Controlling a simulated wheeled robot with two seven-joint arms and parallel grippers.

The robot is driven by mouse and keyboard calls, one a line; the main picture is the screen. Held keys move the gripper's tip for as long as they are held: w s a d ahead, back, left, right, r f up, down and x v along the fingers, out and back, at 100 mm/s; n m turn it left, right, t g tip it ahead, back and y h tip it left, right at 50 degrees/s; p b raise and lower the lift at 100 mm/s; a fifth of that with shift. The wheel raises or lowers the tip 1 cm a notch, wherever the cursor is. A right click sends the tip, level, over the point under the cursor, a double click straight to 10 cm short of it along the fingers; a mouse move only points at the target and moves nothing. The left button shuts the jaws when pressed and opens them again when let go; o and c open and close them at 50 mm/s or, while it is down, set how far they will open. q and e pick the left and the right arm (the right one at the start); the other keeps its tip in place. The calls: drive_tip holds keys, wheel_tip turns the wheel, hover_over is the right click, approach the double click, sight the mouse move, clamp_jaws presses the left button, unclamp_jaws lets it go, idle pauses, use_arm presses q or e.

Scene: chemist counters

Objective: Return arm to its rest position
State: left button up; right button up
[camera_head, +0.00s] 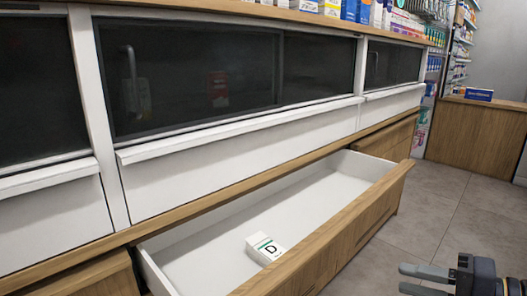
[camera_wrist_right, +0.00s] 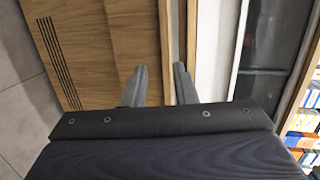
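My right gripper (camera_head: 408,279) is at the lower right of the head view, in front of the open drawer and apart from it. Its two dark fingers point left with a gap between them, and nothing is held. In the right wrist view the gripper (camera_wrist_right: 160,82) also shows its two fingers spread, with wooden fronts beyond them. My left gripper is not in view. The wooden drawer (camera_head: 350,232) is pulled out, with a white interior. A small white box with a green stripe and a letter D (camera_head: 265,249) lies in it.
White counter fronts with dark glass panels (camera_head: 190,75) run above the drawer. Several boxes (camera_head: 350,10) stand on the counter top. A wooden counter (camera_head: 475,135) stands at the far right. The grey tiled floor (camera_head: 455,215) right of the drawer is clear.

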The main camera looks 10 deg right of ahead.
drive_tip(key=s+a+r+n+g+h+p, duration=0.2)
drive_tip(key=r+p, duration=0.4)
drive_tip(key=p, duration=0.7)
drive_tip(key=s+a+r+n+g+h+p, duration=0.3)
drive_tip(key=s+a+r+n+h+p, duration=0.2)
drive_tip(key=p, duration=0.8)
wheel_tip(320, 180, up, 2)
drive_tip(key=shift+s+a+r+p, duration=0.15)
drive_tip(key=shift+s+a+p, duration=0.25)
drive_tip(key=shift+s+a, duration=0.7)
drive_tip(key=shift+s+d, duration=0.15)
